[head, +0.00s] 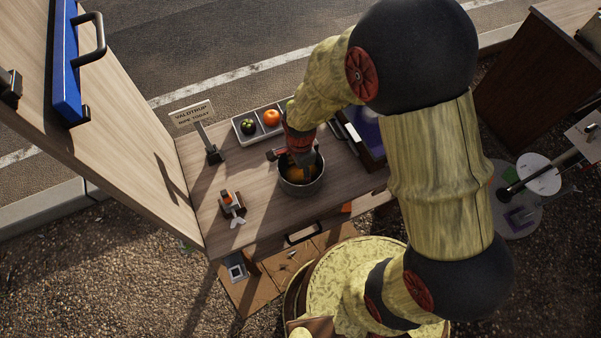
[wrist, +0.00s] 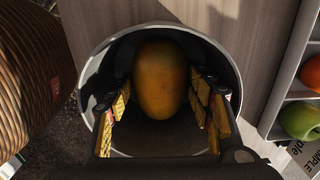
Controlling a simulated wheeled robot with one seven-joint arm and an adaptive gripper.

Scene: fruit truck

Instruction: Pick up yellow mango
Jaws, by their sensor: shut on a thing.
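The yellow mango (wrist: 160,80) is inside a round metal pot (wrist: 231,78), upright between my gripper's fingers in the wrist view. My gripper (wrist: 160,108) reaches down into the pot with a padded finger on each side of the mango, shut on it. In the head view, the pot (head: 302,188) stands on the wooden counter and my gripper (head: 302,160) points down into it. A little orange-yellow shows inside the pot there, mostly hidden by the gripper. The mango's lower side is in shadow.
A divided tray (head: 244,137) behind the pot holds a dark green fruit (head: 249,127) and an orange-red fruit (head: 271,117). A sign (head: 192,114) stands at the back left. A small scale-like item (head: 231,203) sits left of the pot. A wicker basket (wrist: 30,80) shows in the wrist view.

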